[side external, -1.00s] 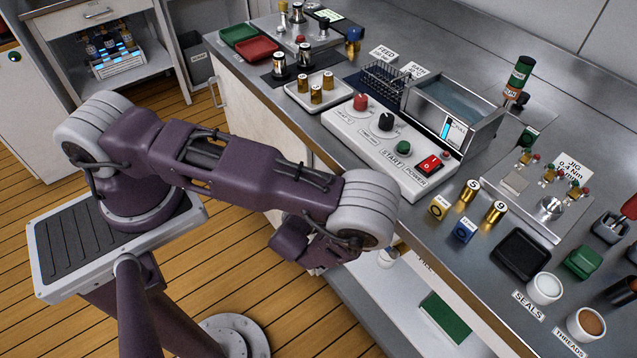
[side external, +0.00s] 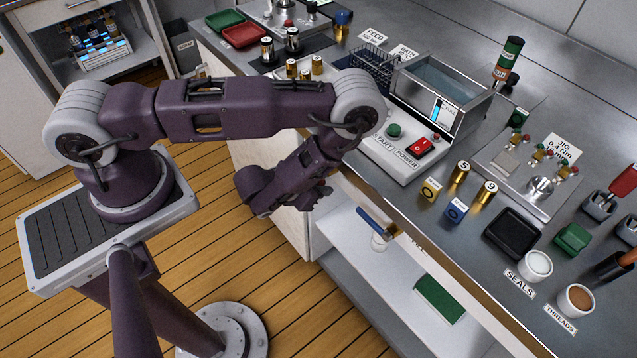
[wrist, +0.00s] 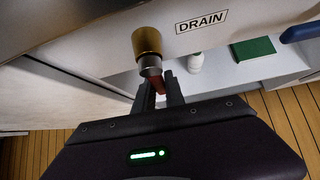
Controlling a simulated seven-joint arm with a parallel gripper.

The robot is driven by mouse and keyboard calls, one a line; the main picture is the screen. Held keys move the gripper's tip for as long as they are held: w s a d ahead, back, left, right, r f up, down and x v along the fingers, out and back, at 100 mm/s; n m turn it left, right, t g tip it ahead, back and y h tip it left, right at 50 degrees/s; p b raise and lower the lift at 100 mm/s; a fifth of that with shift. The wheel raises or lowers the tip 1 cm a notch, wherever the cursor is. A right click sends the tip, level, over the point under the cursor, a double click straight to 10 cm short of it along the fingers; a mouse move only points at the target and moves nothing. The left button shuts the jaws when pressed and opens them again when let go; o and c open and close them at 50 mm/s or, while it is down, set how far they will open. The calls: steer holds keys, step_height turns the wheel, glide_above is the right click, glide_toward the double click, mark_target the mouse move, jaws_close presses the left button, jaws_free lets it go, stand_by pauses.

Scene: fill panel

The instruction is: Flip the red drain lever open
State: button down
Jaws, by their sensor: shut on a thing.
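The drain valve shows in the wrist view under the bench edge, with a brass-coloured round body (wrist: 147,42) and a short grey stem below it. The red drain lever (wrist: 159,84) hangs from the stem, mostly hidden between my fingers. A "DRAIN" label (wrist: 202,21) is on the panel to the right of the valve. My gripper (wrist: 160,86) is shut on the red lever, one dark finger on each side. In the side external view my gripper (side external: 322,192) is at the bench front, and the valve and lever cannot be made out there.
A blue handle (side external: 377,223) sticks out from the bench front, to the right of my gripper. Below are a lower shelf with a green block (side external: 440,298) and a white container (wrist: 195,62). Open floor lies in front.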

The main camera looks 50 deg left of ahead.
steer(key=shift+d+h, duration=0.25)
steer(key=shift+h, duration=0.05)
stand_by(0.5)
steer(key=c, duration=1.4)
jaws_free()
